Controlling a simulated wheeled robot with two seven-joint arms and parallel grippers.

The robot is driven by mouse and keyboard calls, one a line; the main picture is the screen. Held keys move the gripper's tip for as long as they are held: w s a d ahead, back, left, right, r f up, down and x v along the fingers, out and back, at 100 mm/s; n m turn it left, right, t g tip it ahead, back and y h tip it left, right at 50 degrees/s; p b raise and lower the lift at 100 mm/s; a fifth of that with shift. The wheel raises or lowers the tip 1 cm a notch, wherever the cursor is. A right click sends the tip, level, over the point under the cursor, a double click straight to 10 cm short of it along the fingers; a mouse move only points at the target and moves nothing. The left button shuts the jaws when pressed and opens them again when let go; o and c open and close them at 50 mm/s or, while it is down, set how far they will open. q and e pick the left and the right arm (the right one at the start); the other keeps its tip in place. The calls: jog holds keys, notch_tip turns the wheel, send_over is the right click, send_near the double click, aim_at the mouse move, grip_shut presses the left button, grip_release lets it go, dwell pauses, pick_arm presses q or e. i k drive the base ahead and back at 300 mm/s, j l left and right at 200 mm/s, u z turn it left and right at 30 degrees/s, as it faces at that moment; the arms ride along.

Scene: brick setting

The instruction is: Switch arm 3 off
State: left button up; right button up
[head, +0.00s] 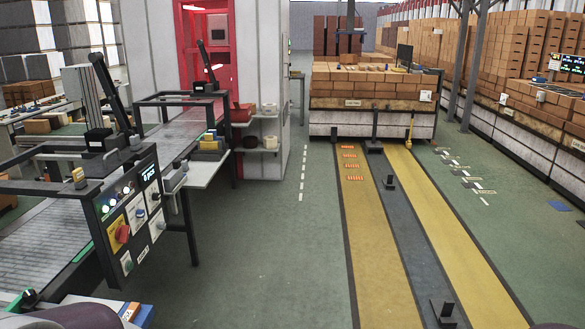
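A dark control panel (130,222) stands at the left on the end of a conveyor frame, tilted toward the aisle. It carries a red knob on a yellow plate (120,233), several rotary switches on white plates (137,212), a row of small lights and a small lit display (149,173). The labels are too small to read, so I cannot tell which switch belongs to arm 3 or how it is set. Neither of my grippers is in view; only rounded dark parts show at the bottom left edge.
A roller conveyor (50,240) runs behind the panel, with black upright posts on its frame. A side shelf (205,168) sticks out toward the aisle. A large pallet of bricks (365,85) stands at the back. The green floor (250,245) right of the panel is clear.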

aim_at(122, 234)
jog(key=i+u, duration=0.1)
jog(key=i, duration=0.4)
jog(key=i+u, duration=0.1)
jog(key=i, duration=0.4)
jog(key=i+l+u, duration=0.1)
jog(key=i, duration=0.4)
jog(key=i+l+u, duration=0.1)
jog(key=i, duration=0.45)
jog(key=i+l+u, duration=0.15)
jog(key=i, duration=0.3)
jog(key=i+l+u, duration=0.45)
jog(key=i, duration=0.2)
jog(key=j+u, duration=0.15)
jog(key=u, duration=1.85)
jog(key=i+j, duration=0.05)
